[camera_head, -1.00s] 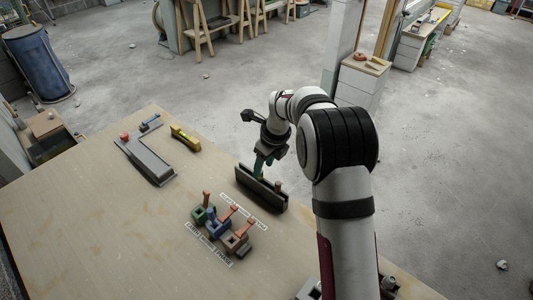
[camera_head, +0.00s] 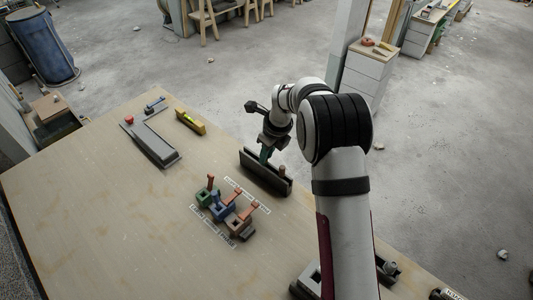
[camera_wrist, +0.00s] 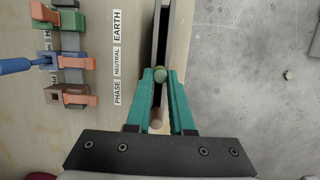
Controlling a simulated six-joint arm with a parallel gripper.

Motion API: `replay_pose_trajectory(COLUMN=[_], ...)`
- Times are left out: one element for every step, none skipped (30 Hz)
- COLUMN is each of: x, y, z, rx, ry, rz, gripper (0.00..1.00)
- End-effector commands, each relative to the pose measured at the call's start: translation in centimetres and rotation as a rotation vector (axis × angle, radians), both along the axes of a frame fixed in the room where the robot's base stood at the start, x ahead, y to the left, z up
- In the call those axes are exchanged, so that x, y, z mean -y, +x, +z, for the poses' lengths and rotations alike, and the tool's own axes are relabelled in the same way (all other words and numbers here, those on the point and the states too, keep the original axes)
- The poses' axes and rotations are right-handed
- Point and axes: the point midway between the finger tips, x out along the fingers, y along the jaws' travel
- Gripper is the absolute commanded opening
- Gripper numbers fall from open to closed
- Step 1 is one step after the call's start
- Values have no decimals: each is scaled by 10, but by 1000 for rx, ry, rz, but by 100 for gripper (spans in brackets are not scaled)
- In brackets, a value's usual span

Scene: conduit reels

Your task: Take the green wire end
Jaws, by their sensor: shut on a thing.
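The green wire end (camera_wrist: 159,74) shows as a small green rounded tip between my fingertips in the wrist view. My gripper (camera_wrist: 160,76) is shut on it, with one teal finger on each side. It stands above the dark slotted rack (camera_head: 255,169), near that rack's far left end in the head view. In the head view the fingers hide the green wire end. A brown-pink wire end (camera_wrist: 155,118) stands in the same slot, closer to the gripper body in the wrist view, apart from the fingers.
Green (camera_head: 204,198), blue (camera_head: 221,210) and brown (camera_head: 237,225) terminals with orange levers stand left of the rack, beside printed labels. A blue rod (camera_wrist: 15,66) reaches the blue terminal. A grey tray (camera_head: 155,145) and yellow level (camera_head: 190,122) lie farther back. Bare floor lies right.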

Motion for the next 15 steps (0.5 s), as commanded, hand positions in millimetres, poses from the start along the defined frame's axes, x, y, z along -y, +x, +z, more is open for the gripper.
replay_pose_trajectory(x=[0,0,0,0,0,0,0,0,0,0,0,0,0,0,0], y=[0,0,0,0,0,0,0,0,0,0,0,0,0,0,0], z=[0,0,0,0,0,0,0,1,1,2,3,4,4,5,6], rx=[0,0,0,0,0,0,0,0,0,0,0,0,0,0,0], ry=[0,0,0,0,0,0,0,0,0,0,0,0,0,0,0], rz=[0,0,0,0,0,0,0,0,0,0,0,0,0,0,0], gripper=[0,0,0,0,0,0,0,0,0,0,0,0,0,0,0])
